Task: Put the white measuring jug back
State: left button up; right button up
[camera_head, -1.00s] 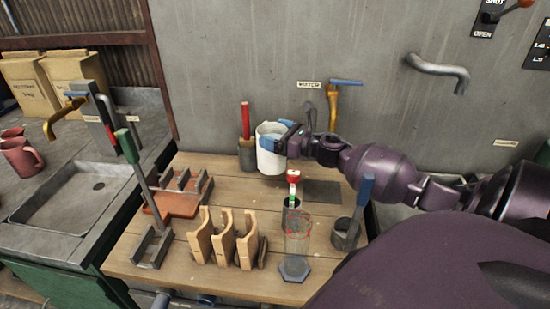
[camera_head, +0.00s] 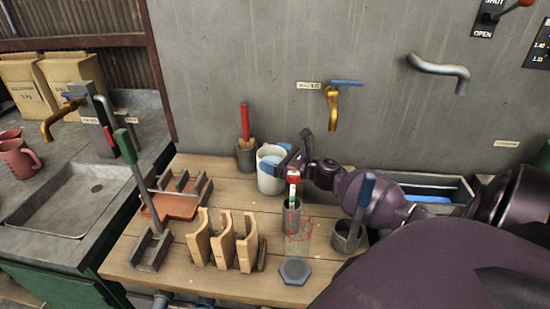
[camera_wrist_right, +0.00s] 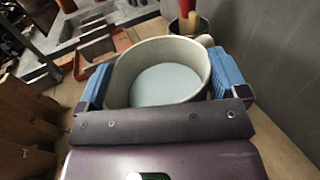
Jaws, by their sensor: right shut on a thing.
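The white measuring jug (camera_head: 268,182) is upright at the back of the wooden bench, just right of the dark pot with the red-handled tool. My right gripper (camera_head: 277,156) is shut on its upper part, one blue finger on each side. In the right wrist view the jug (camera_wrist_right: 157,100) shows its open rim, a pale blue-grey inside and part of its handle at the far right. Its base is low over the bench top; I cannot tell whether it touches. My left gripper is not in view.
The dark pot (camera_head: 246,156) stands close beside the jug. A clear cylinder (camera_head: 297,240), wooden holders (camera_head: 223,245) and a small dark pot (camera_head: 346,238) stand in front. A yellow tap (camera_head: 331,108) is on the wall behind. Red jugs (camera_head: 19,158) are on the left counter.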

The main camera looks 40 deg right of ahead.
jog(key=o, duration=1.6)
jog(key=shift+f, duration=0.1)
jog(key=shift+o, duration=0.6)
jog(key=b+v, duration=0.1)
jog(key=v, duration=1.1)
jog(key=shift+r, duration=0.2)
